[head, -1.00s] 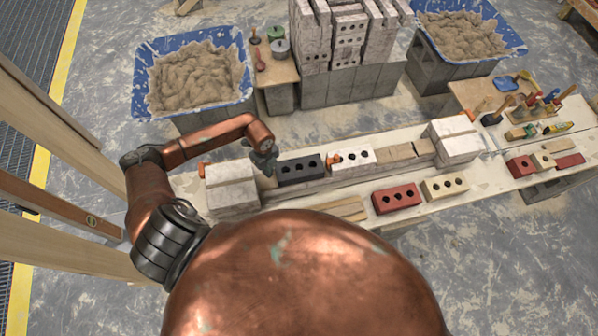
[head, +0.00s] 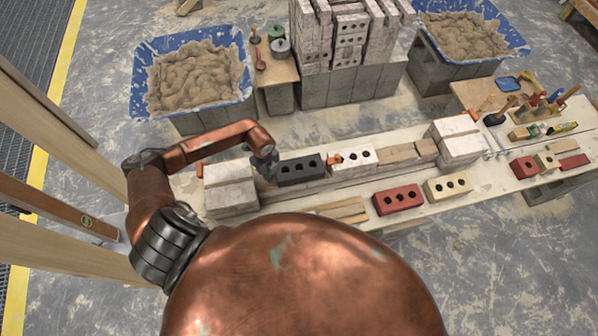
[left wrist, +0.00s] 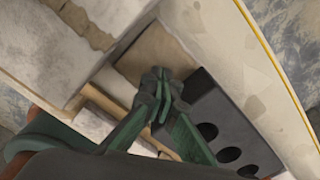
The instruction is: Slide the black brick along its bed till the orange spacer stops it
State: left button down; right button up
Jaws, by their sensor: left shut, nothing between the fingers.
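The black brick (head: 301,178) with three holes lies on the bed in the wall row, right of the left white end block (head: 230,195). The orange spacer (head: 335,159) is just past its right end, at the near end of a white brick (head: 358,163). Whether brick and spacer touch is too small to tell. My left gripper (head: 270,173) is shut and empty, low at the black brick's left end. In the left wrist view its closed fingers (left wrist: 160,100) are at the end of the black brick (left wrist: 238,148); contact is unclear. My right gripper is out of view.
Tan bricks (head: 398,152) and a right white end block (head: 458,140) continue the row. A red brick (head: 410,205) and a cream brick (head: 461,195) lie in front on the plank. Another orange piece (head: 199,169) is by the left block. Mortar tubs stand behind.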

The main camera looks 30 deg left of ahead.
aim_at(276, 172)
pick_arm(q)
jog(key=shift+f, duration=0.4)
jog(key=shift+r, duration=0.1)
jog(key=shift+r, duration=0.1)
jog(key=shift+r+p, duration=0.3)
jog(key=shift+p, duration=0.05)
jog(key=shift+w+d, duration=1.1)
jog(key=shift+d, duration=0.25)
dwell(1.0)
jog(key=shift+s+a, duration=0.1)
jog(key=shift+a, duration=0.05)
dwell(0.3)
jog(key=shift+s+a, duration=0.45)
jog(key=shift+a, duration=0.05)
notch_tip(276, 172, up, 9)
jog(key=p, duration=0.7)
jog(key=shift+p, duration=0.3)
